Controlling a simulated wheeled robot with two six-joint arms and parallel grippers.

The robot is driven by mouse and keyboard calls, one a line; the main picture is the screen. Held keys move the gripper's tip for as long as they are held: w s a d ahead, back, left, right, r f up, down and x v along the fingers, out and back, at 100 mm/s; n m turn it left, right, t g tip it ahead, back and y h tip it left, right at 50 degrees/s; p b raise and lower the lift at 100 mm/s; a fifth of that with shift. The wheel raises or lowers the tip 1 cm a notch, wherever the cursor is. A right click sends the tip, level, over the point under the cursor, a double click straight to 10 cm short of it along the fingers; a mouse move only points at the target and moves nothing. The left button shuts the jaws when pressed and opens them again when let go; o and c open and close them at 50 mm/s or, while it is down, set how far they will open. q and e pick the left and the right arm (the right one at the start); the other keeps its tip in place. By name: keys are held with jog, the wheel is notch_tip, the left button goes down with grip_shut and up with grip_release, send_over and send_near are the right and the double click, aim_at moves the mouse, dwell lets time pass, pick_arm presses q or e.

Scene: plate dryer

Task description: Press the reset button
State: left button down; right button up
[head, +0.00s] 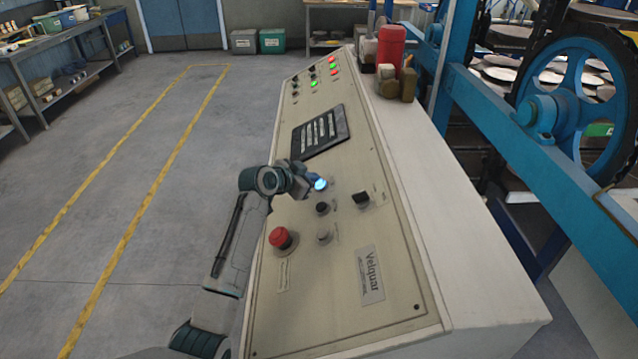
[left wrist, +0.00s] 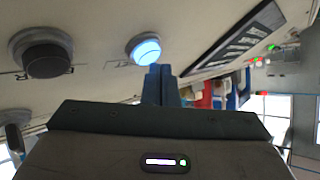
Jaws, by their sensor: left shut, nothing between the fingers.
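A blue glowing push button (head: 320,184) sits on the sloped beige control panel (head: 330,270); it also shows in the left wrist view (left wrist: 146,50). The label wording by it is too small to read. My left gripper (head: 311,188) is shut and empty, its tips close beside the blue button. In the left wrist view the closed fingers (left wrist: 160,82) reach to just below the lit cap; I cannot tell whether they touch it. My right gripper is not in view.
A red mushroom button (head: 280,238), a black knob (head: 322,208), a grey button (head: 323,237) and a black switch (head: 361,198) are nearby on the panel. A dark display (head: 320,130) lies above. A blue machine frame (head: 520,135) stands right; floor at left is clear.

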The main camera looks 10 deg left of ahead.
pick_arm(q)
jog(key=shift+d+f, duration=0.15)
jog(key=shift+f, duration=0.05)
dwell(0.3)
jog(key=shift+d+f, duration=0.1)
jog(key=shift+f, duration=0.1)
dwell(0.3)
jog(key=shift+s+a+r+p, duration=0.1)
jog(key=shift+a+r+p, duration=0.3)
jog(key=shift+r, duration=0.35)
jog(key=shift+r, duration=0.1)
jog(key=shift+a+r, duration=0.15)
jog(key=shift+r, duration=0.05)
jog(key=r+p, duration=0.1)
jog(key=a+r+p, duration=0.2)
jog(key=shift+s+a+r, duration=0.1)
jog(key=shift+s+r, duration=0.25)
jog(key=shift+r, duration=0.05)
dwell(0.5)
